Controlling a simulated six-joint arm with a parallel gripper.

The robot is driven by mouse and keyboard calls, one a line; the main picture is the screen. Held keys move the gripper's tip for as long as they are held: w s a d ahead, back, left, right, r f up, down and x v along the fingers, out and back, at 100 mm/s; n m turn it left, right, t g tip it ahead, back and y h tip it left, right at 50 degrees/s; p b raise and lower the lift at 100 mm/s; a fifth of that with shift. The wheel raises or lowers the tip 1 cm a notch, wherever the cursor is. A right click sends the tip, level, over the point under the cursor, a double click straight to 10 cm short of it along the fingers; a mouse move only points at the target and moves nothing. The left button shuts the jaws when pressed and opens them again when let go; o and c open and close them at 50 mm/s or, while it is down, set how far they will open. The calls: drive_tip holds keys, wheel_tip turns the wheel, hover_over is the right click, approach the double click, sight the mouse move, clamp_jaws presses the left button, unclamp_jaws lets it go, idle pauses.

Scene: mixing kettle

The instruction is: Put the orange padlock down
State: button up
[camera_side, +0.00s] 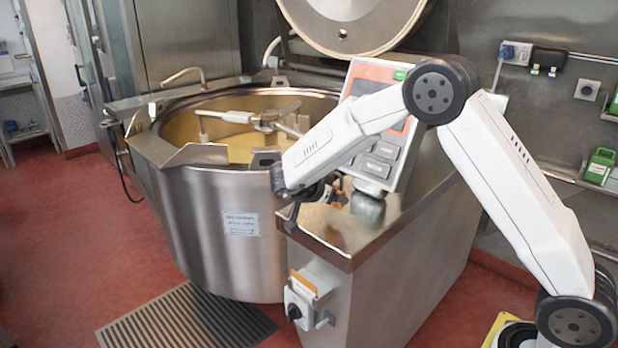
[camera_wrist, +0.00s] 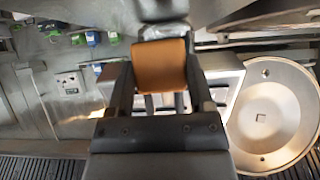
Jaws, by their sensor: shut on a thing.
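The orange padlock (camera_wrist: 159,66) is between the two fingers of my gripper (camera_wrist: 160,80) in the wrist view, with its flat orange body facing the camera. In the side view, my gripper (camera_side: 328,197) is above the steel top of the console (camera_side: 340,238), in front of the tilted control panel.
The open mixing kettle (camera_side: 200,215) with its stirrer (camera_side: 262,119) stands left of the console. The control panel (camera_side: 379,160) rises close behind my gripper. A rotary switch (camera_side: 297,306) sits on the console's front. The console top's front part is bare.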

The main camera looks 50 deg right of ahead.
sight(330, 219)
drive_tip(key=shift+w+f, duration=0.2)
drive_tip(key=shift+f, duration=1.6)
drive_tip(key=shift+f, duration=0.15)
drive_tip(key=o, duration=1.3)
drive_tip(key=shift+c, duration=0.2)
drive_tip(key=shift+r, duration=0.25)
drive_tip(key=v, duration=1.1)
drive_tip(key=shift+a+r, duration=0.15)
drive_tip(key=shift+a, duration=0.25)
